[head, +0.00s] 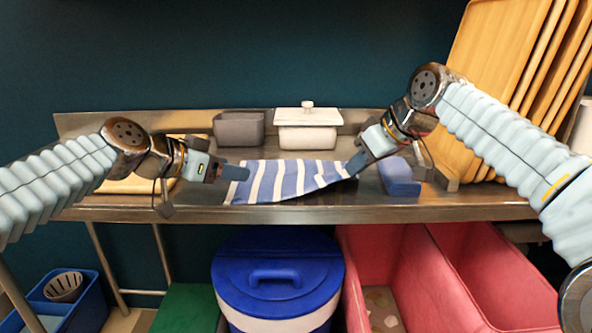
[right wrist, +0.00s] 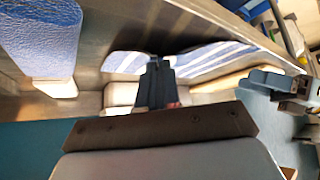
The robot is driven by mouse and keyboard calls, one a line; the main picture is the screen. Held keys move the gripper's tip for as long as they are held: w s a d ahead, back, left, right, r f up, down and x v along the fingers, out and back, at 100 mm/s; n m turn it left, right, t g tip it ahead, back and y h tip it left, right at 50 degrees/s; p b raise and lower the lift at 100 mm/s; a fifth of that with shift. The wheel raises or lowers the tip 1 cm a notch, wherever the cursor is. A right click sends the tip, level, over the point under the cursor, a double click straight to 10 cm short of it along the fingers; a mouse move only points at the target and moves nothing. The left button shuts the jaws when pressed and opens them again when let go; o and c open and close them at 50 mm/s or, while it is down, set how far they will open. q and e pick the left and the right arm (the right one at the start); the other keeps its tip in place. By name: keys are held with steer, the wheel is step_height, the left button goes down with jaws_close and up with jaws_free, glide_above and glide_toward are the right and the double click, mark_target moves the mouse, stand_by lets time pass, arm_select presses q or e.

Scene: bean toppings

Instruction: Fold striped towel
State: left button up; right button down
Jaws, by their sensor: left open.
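The blue-and-white striped towel (head: 285,180) lies on the metal counter, its right end drawn up at the right gripper. In the right wrist view the towel (right wrist: 215,58) spreads to both sides of the fingertips. My right gripper (head: 354,165) has its fingers together on the towel's right edge; the fingertips (right wrist: 155,62) also show in the right wrist view. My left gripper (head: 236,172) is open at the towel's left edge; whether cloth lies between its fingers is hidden. It also shows in the right wrist view (right wrist: 275,84).
A blue sponge-like block (head: 399,180) lies just right of my right gripper. A grey container (head: 238,129) and a white lidded pot (head: 308,133) stand behind the towel. Wooden trays (head: 495,60) lean at right. A blue-lidded bin (head: 277,262) and pink bins (head: 450,270) are below the counter.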

arm_select(q)
steer(key=o, duration=0.7)
arm_select(e)
steer(key=shift+r, duration=0.25)
arm_select(q)
steer(key=r+g+y, duration=0.1)
steer(key=s+a+r+g+y, duration=0.1)
steer(key=r, duration=0.1)
steer(key=s+a+r+g+y, duration=0.1)
steer(key=shift+s+r+g, duration=0.2)
steer(key=shift+r+g, duration=0.1)
steer(key=shift+r, duration=0.1)
steer(key=shift+r, duration=0.1)
steer(key=v, duration=1.2)
arm_select(e)
jaws_free()
stand_by(0.4)
